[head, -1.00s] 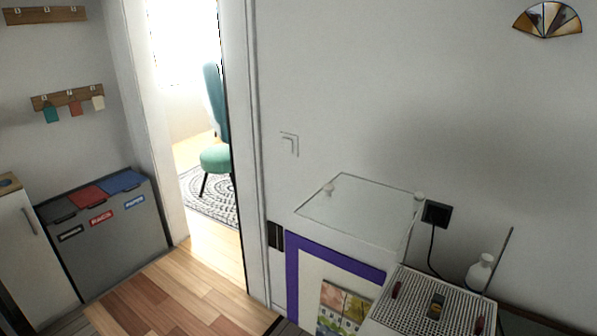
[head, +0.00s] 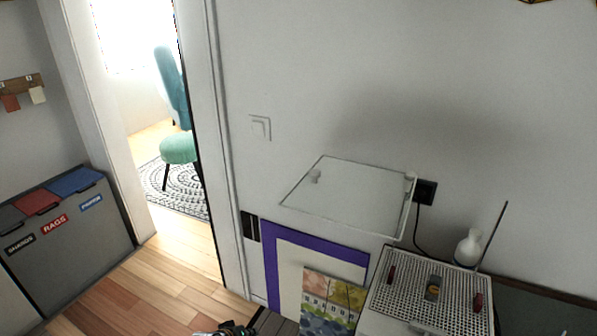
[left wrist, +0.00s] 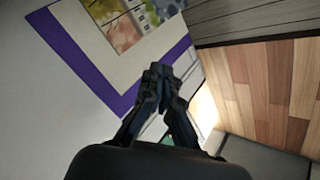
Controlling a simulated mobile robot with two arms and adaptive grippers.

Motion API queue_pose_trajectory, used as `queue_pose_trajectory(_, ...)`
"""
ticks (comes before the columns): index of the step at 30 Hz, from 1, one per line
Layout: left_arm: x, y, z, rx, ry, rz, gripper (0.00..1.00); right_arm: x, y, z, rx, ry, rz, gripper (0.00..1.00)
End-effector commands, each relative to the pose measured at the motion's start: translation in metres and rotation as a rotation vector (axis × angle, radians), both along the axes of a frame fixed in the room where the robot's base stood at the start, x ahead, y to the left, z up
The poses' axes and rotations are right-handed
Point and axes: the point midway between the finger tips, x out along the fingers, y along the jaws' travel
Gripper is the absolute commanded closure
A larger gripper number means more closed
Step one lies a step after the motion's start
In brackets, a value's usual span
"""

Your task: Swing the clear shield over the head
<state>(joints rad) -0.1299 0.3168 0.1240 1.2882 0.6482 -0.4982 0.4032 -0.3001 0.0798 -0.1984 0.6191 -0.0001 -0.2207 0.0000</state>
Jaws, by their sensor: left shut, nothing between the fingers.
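The clear shield (head: 350,195) is a thin see-through panel with a pale frame in the head view. It stands out near the wall, left of and behind a white box with a perforated top (head: 402,292). White knobs show at its upper corners. I cannot tell which part is the head. My left gripper (head: 236,328) is at the bottom edge of the head view, well below the shield and apart from it. In the left wrist view my left gripper (left wrist: 160,76) is shut and empty. My right gripper is not in view.
A purple-bordered board (head: 282,268) with a colourful sheet (head: 325,300) is below the shield. A white bottle (head: 470,248) and a thin rod stand behind the perforated box. A cord runs from a black socket (head: 425,191). Bins (head: 65,235) and open floor lie left.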

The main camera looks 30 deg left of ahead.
Motion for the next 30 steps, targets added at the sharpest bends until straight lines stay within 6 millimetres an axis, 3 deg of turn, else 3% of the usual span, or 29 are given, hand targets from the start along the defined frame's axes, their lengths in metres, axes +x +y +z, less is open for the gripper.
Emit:
queue_pose_trajectory(1, 0.031, 0.013, 0.041, -0.051, -0.087, 0.04, 1.0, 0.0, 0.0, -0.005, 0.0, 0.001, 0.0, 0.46)
queue_pose_trajectory(3, 0.063, 0.025, 0.103, -0.144, -0.199, 0.086, 1.0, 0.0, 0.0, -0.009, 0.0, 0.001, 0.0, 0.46)
queue_pose_trajectory(5, 0.085, 0.031, 0.158, -0.225, -0.293, 0.105, 1.0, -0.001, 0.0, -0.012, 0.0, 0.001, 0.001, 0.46)
queue_pose_trajectory(7, 0.102, 0.034, 0.227, -0.32, -0.4, 0.108, 1.0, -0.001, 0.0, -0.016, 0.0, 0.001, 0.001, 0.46)
queue_pose_trajectory(9, 0.111, 0.031, 0.295, -0.413, -0.499, 0.087, 1.0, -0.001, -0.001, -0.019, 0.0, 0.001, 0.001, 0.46)
queue_pose_trajectory(12, 0.108, 0.018, 0.384, -0.528, -0.611, 0.026, 1.0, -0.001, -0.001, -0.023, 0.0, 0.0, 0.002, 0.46)
queue_pose_trajectory(15, 0.094, 0.001, 0.451, -0.614, -0.687, -0.048, 1.0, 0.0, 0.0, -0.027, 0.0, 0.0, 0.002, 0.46)
queue_pose_trajectory(18, 0.079, -0.014, 0.493, -0.665, -0.725, -0.11, 1.0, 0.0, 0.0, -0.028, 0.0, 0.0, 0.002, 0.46)
queue_pose_trajectory(21, 0.07, -0.023, 0.513, -0.692, -0.741, -0.144, 1.0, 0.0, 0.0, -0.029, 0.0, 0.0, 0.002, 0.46)
queue_pose_trajectory(25, 0.073, -0.028, 0.521, -0.703, -0.745, -0.155, 1.0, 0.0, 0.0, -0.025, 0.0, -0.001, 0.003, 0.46)
queue_pose_trajectory(30, 0.098, -0.038, 0.525, -0.704, -0.747, -0.153, 1.0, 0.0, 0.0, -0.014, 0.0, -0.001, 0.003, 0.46)
